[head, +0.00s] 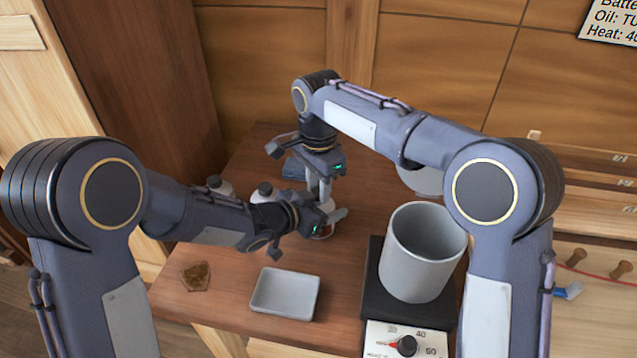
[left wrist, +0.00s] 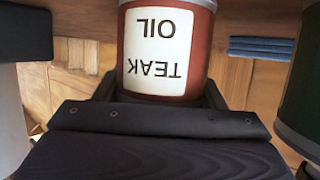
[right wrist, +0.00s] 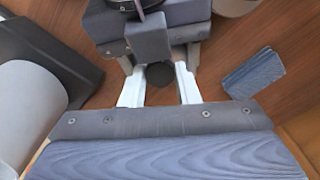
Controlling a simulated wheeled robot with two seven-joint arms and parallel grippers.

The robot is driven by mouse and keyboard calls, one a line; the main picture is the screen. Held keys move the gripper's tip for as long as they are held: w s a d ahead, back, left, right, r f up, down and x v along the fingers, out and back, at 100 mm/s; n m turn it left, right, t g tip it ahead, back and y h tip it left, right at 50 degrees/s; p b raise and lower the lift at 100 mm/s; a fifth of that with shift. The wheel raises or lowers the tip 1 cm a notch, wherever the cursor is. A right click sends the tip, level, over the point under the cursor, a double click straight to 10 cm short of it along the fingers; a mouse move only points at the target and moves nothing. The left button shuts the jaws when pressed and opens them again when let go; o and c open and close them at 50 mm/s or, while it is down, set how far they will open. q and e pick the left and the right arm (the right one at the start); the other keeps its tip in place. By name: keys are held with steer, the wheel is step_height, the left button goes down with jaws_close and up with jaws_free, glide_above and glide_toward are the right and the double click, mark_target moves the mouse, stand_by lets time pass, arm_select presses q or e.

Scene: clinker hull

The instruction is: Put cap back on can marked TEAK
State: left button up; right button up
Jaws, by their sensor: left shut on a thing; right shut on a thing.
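The red can with a white label reading TEAK OIL (left wrist: 157,52) fills the top of the left wrist view, its label upside down there. My left gripper (head: 325,222) is shut around its side. In the head view only a little red of the can (head: 322,234) shows below the left fingers. My right gripper (head: 320,188) points down right above it. In the right wrist view its pale fingers are shut on a round dark cap (right wrist: 160,75). The can's mouth is hidden, so I cannot tell whether the cap touches it.
Pale cans with dark tops (head: 264,191) stand behind my left arm. A folded blue cloth (head: 293,168) lies at the back. A grey tray (head: 285,293) and a brown patch (head: 195,276) lie in front. A large grey pot (head: 428,250) stands on a hot plate (head: 374,310) at the right.

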steer(key=shift+f, duration=0.2)
arm_select(q)
jaws_close()
arm_select(e)
steer(key=o, duration=0.9)
steer(key=shift+r, duration=0.1)
steer(key=shift+r, duration=2.15)
